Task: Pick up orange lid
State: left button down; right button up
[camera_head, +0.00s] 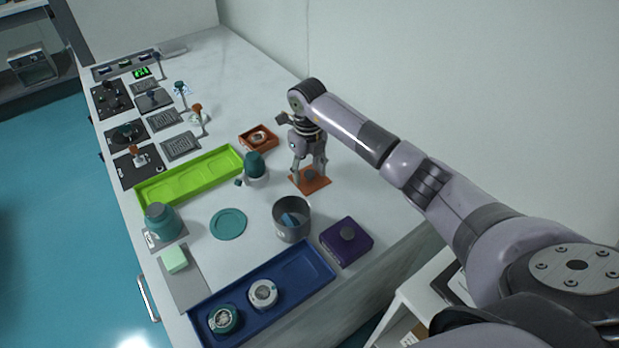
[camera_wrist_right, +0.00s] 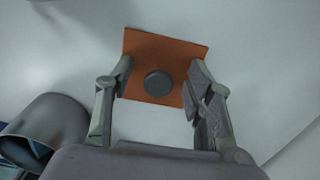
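The orange lid (camera_head: 318,184) is a flat square plate lying on the white table, below my right gripper. In the right wrist view the orange lid (camera_wrist_right: 148,45) shows whole apart from its side edges, with a round dark grey knob (camera_wrist_right: 158,84) near its lower middle. My right gripper (camera_head: 311,172) points down over the lid. In the right wrist view its two fingers (camera_wrist_right: 157,88) are spread wide, one on each side of the knob, with nothing between them but the knob. Whether the fingertips touch the lid cannot be told. My left gripper is not in view.
A grey pot (camera_head: 292,232) stands close in front of the lid, and a purple box (camera_head: 357,229) with a knob is at front right. An orange tray (camera_head: 244,142) and a teal-topped jar (camera_head: 254,166) are to the left. The wall is behind.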

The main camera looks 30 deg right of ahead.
jog(key=shift+s+f, duration=0.1)
jog(key=shift+s, duration=0.05)
grip_shut()
dwell(0.4)
